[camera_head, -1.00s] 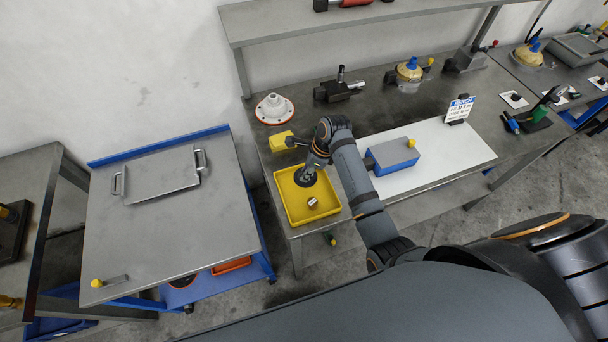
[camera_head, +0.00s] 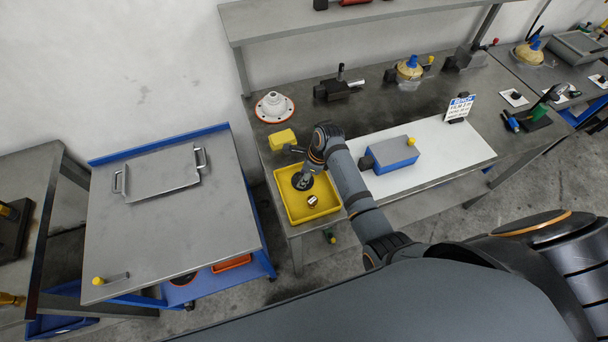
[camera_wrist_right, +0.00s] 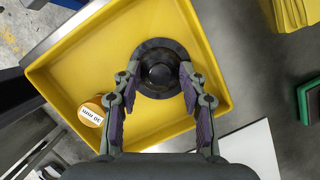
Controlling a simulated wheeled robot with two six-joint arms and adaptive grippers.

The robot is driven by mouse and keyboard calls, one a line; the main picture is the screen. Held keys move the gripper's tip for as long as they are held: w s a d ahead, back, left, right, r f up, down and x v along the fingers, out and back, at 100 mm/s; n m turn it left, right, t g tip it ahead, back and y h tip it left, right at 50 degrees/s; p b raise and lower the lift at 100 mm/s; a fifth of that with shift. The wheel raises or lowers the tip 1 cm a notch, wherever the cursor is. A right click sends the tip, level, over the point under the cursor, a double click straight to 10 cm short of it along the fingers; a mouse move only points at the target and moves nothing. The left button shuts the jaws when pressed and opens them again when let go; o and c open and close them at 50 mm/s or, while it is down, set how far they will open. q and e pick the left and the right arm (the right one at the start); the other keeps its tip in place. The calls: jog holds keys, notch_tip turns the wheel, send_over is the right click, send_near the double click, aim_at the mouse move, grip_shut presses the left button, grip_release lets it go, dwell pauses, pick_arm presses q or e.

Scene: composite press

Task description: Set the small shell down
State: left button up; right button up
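The small shell (camera_wrist_right: 159,52), a dark round flanged piece with a raised hub, is in the yellow tray (camera_wrist_right: 62,72) in the right wrist view. In the head view the dark shell (camera_head: 302,181) shows below my right gripper (camera_head: 306,172), inside the outline of the tray (camera_head: 330,208). I cannot tell whether its underside touches the tray floor. My left gripper is not in view.
A yellow block (camera_head: 282,139) sits behind the tray. A white flanged part (camera_head: 274,107) stands farther back. A blue box (camera_head: 394,154) is on the white mat to the right.

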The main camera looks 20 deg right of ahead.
jog(key=b+v, duration=0.1)
jog(key=v, duration=1.1)
dwell(0.4)
